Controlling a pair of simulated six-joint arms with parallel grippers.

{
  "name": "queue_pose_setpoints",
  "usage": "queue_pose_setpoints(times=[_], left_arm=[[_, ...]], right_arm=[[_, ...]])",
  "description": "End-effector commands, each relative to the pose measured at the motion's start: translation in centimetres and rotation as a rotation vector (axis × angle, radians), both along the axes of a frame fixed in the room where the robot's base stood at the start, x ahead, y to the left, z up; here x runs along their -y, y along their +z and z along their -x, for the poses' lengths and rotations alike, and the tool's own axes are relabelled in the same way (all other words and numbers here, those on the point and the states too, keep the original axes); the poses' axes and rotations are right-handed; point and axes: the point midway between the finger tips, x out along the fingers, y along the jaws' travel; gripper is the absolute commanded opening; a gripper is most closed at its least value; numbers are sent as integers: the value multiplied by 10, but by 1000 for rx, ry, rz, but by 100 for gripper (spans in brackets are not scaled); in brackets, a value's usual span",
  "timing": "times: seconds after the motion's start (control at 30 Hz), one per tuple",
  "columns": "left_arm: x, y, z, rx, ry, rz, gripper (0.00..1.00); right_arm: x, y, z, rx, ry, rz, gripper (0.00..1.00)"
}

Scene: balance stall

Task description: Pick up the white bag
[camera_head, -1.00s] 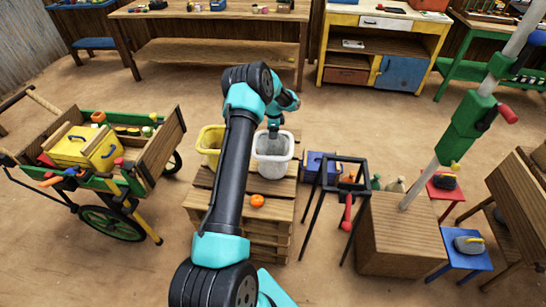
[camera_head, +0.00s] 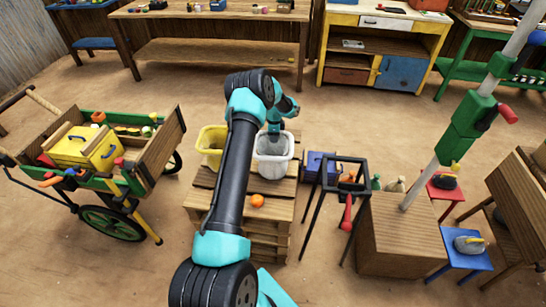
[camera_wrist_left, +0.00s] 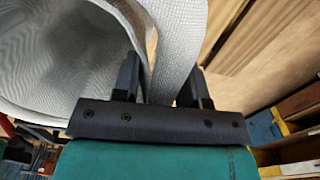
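The white bag (camera_head: 271,168) looks like an open-topped container and stands upright on a wooden pallet stack. My left gripper (camera_head: 273,140) points down at its far rim. In the left wrist view, the bag's pale woven wall (camera_wrist_left: 60,60) fills the upper left. A band of the same material passes between the two dark fingers of my left gripper (camera_wrist_left: 162,82). The fingers stand apart with room around the band, and I see no firm squeeze on it. My right gripper is out of view.
A yellow bin (camera_head: 209,148) stands just left of the bag. An orange fruit (camera_head: 257,200) lies on the pallets (camera_head: 200,198) in front. A dark metal frame stand (camera_head: 345,175) and a blue box (camera_head: 317,166) are to the right. A cart (camera_head: 140,180) is at left.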

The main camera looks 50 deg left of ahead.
Motion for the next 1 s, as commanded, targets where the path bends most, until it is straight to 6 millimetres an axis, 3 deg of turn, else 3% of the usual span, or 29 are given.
queue_pose_setpoints(times=[0.4,0.77,1.0], left_arm=[[0,0,0,0,0,0,0],[0,2,0,1,0,-1,0],[-1,27,-1,4,0,-2,0]], right_arm=[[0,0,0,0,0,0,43],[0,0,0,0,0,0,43],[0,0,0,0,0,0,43]])
